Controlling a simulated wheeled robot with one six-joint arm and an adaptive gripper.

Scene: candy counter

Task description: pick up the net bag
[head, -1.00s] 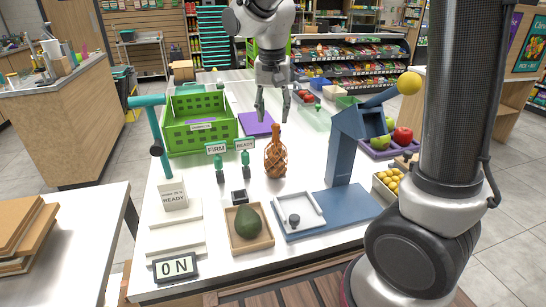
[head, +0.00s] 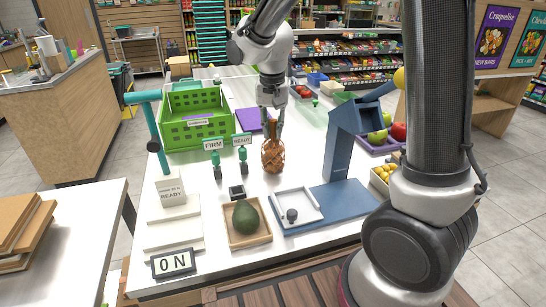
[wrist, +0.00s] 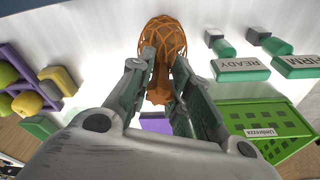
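The net bag (head: 273,156) is an orange-brown mesh bag with a narrow gathered neck. It stands upright on the white counter, right of the FIRM and READY signs. My gripper (head: 271,127) is directly above it, with its fingers down at the neck. In the wrist view, the bag (wrist: 163,38) is at top centre, with its neck between the two fingers of my gripper (wrist: 163,65). The fingers are apart, one on each side of the neck. They look open, not closed on it. The finger pads' inner contact is partly hidden.
A green crate (head: 197,140) stands behind left, with a purple mat (head: 247,120) beside it. The FIRM sign (head: 213,144) and READY sign (head: 242,139) stand close left. An avocado (head: 245,217) lies in a wooden tray in front. A blue stand (head: 340,150) rises at right.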

